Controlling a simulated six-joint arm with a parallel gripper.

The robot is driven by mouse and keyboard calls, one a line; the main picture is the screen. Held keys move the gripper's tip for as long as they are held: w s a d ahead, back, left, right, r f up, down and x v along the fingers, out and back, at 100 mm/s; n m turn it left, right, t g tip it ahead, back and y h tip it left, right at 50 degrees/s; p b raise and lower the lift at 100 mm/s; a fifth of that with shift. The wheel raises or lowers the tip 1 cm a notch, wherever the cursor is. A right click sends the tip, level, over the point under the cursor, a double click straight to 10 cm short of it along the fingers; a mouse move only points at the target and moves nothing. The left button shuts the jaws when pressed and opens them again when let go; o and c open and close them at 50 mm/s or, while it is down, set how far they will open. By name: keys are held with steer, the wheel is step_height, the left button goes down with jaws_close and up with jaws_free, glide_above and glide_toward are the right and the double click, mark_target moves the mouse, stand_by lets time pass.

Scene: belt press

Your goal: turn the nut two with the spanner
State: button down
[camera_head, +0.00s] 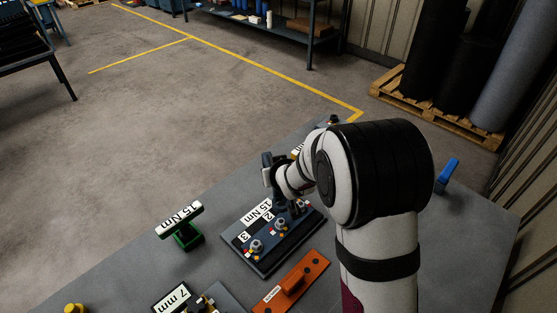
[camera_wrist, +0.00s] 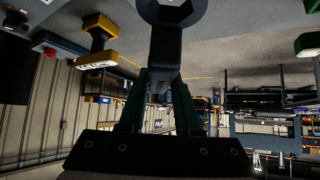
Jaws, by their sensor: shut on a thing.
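My gripper (camera_wrist: 160,78) shows in the wrist view with its two green fingers shut on the dark grey spanner (camera_wrist: 168,45). The spanner's wide end is at the top edge of that view and is cut off. In the head view my gripper (camera_head: 287,203) is over the far part of a dark plate (camera_head: 240,257) marked 15 Nm. Nut two (camera_head: 281,224) stands by the number 2, just in front of my gripper. Nut three (camera_head: 256,246) stands nearer, by the number 3. My arm and gripper cover the far end of the plate. I cannot tell whether the spanner touches a nut.
A green stand with a 15 Nm sign (camera_head: 180,220) is left of the plate. An orange block (camera_head: 291,284) and a 7 mm sign (camera_head: 171,298) are in front. The grey table (camera_head: 120,265) is clear at the left.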

steer(key=shift+f, duration=2.55)
steer(key=shift+f, duration=1.6)
steer(key=shift+s+a+n+y, duration=0.2)
steer(key=shift+a+n+y, duration=0.3)
steer(key=shift+n+y, duration=0.25)
steer(key=shift+d+h, duration=0.1)
steer(key=shift+h, duration=0.15)
steer(key=shift+r, duration=0.1)
steer(key=shift+r, duration=3.2)
